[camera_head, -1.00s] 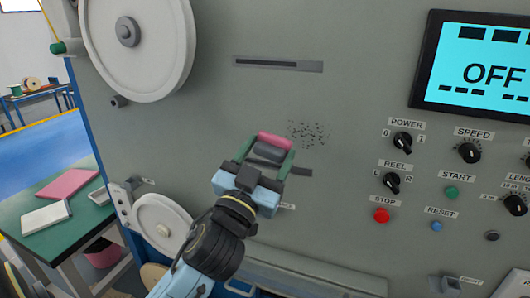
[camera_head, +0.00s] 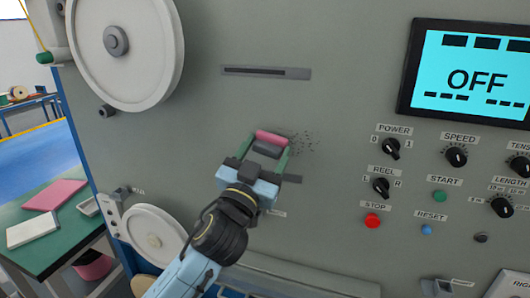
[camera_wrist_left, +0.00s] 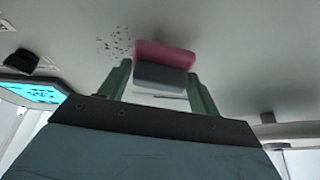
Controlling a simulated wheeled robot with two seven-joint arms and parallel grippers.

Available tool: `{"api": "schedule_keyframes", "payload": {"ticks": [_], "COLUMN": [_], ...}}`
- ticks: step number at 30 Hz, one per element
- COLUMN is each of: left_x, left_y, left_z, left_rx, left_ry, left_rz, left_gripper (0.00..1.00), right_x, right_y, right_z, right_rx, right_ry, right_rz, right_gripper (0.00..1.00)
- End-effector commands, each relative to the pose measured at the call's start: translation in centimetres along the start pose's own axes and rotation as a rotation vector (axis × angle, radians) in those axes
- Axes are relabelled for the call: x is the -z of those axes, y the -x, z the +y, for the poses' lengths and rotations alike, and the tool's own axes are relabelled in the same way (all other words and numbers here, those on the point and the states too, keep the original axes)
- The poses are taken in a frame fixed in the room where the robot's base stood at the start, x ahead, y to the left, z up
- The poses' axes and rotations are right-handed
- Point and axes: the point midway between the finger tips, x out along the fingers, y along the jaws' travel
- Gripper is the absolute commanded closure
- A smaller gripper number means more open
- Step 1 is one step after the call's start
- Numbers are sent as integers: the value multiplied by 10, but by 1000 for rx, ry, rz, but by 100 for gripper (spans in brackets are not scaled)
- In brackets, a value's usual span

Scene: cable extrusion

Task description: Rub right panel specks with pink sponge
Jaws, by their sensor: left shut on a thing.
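My left gripper (camera_head: 262,152) is shut on a sponge with a pink face and a dark grey back (camera_head: 271,138). The sponge also shows between the green fingers in the left wrist view (camera_wrist_left: 165,62), pink side toward the panel. A patch of dark specks (camera_head: 305,142) lies on the grey panel just right of the sponge in the head view. The specks show left of the sponge in the left wrist view (camera_wrist_left: 116,42). The sponge is at or very near the panel; I cannot tell whether it touches. My right gripper is not in view.
Right of the specks are the POWER knob (camera_head: 391,148), REEL knob (camera_head: 380,187), red STOP button (camera_head: 372,221) and a screen reading OFF (camera_head: 470,75). A slot (camera_head: 266,72) is above. A green table (camera_head: 70,238) with a pink pad (camera_head: 55,195) stands left.

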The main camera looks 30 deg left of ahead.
Motion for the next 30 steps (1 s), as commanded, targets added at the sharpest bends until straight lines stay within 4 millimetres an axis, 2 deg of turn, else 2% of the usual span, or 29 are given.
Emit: {"api": "schedule_keyframes", "payload": {"ticks": [30], "left_x": [-6], "left_y": [-16], "left_z": [0], "left_rx": [1], "left_ry": [0], "left_rz": [1], "left_gripper": [55], "right_x": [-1], "right_y": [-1], "right_z": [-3], "right_rx": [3], "right_ry": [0], "right_rz": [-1], "right_gripper": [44]}}
